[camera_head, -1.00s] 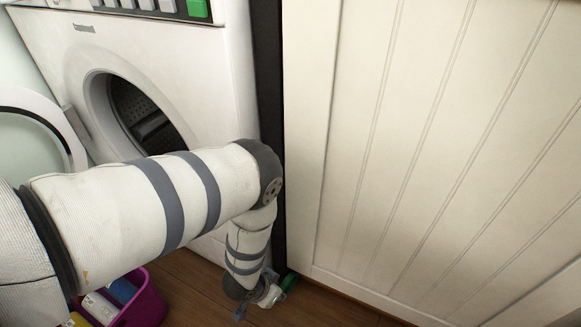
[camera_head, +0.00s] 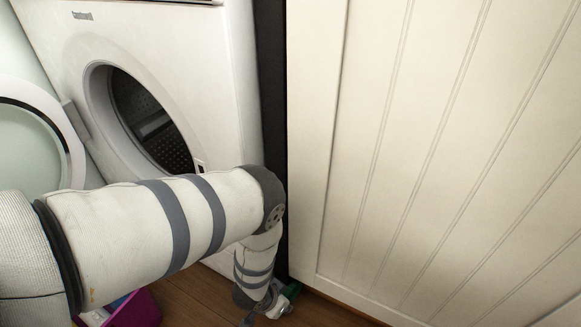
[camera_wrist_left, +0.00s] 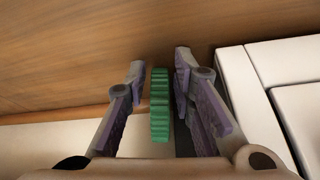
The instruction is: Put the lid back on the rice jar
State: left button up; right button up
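A green ridged piece (camera_wrist_left: 160,105), which looks like a lid seen edge-on, stands between the two purple-padded fingers of my left gripper (camera_wrist_left: 160,72) in the left wrist view. A narrow gap shows on each side of it, so the fingers look open around it. In the head view my left gripper (camera_head: 272,304) is low near the floor, and the green piece (camera_head: 291,291) shows at its right side by the cabinet's foot. The rice jar is not in view. My right gripper is not in view.
A white washing machine (camera_head: 225,70) with its round door open stands at the left. A cream panelled cabinet (camera_head: 400,150) fills the right. A dark narrow gap (camera_head: 271,110) separates them. A purple basket (camera_head: 140,312) with items stands on the wooden floor (camera_head: 190,300).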

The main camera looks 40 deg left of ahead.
pick_arm(q)
jog(key=shift+c, duration=0.5)
jog(key=c, duration=0.4)
jog(key=shift+c, duration=0.2)
